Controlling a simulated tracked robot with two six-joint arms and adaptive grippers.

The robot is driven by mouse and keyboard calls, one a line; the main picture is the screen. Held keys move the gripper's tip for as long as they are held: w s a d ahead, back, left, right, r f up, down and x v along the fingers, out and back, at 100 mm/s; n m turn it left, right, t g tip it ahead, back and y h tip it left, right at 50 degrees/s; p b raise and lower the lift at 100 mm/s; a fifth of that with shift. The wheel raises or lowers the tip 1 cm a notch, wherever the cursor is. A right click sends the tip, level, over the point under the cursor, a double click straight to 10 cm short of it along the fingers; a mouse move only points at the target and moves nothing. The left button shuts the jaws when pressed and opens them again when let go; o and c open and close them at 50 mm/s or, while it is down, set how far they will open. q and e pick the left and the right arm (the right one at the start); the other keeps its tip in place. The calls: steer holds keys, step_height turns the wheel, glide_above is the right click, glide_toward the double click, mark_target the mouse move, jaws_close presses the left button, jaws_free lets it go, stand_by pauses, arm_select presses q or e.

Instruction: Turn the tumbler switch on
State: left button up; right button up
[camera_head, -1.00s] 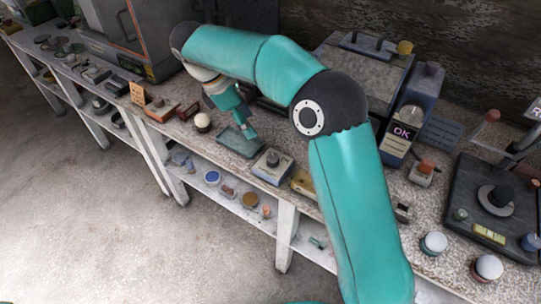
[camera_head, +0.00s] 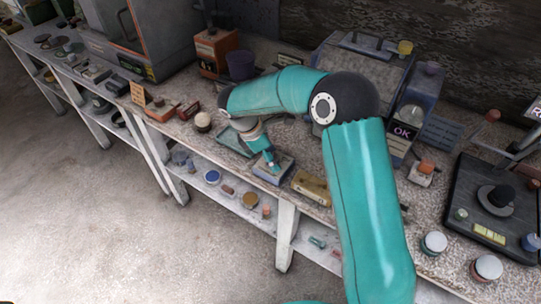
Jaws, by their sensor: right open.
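A small blue-grey box (camera_head: 264,175) stands at the front edge of the workbench. It carries a dark knob-like part on top in the earlier frame, and I cannot tell for certain that it is the tumbler switch. My right gripper (camera_head: 272,163) points down over this box and hides most of its top. The gripper is open. I cannot tell whether its fingers touch the box or its lever. My left gripper is not in view.
A shallow grey-green tray (camera_head: 232,143) lies left of the box and a yellowish block (camera_head: 311,186) lies right of it. A purple cup (camera_head: 240,65) stands behind my arm. A device reading OK (camera_head: 403,132) stands to the right. The lower shelf holds several small items.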

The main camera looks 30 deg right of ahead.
steer(key=c, duration=1.1)
steer(key=shift+a+f, duration=0.1)
steer(key=shift+a, duration=0.05)
steer(key=shift+c, duration=0.2)
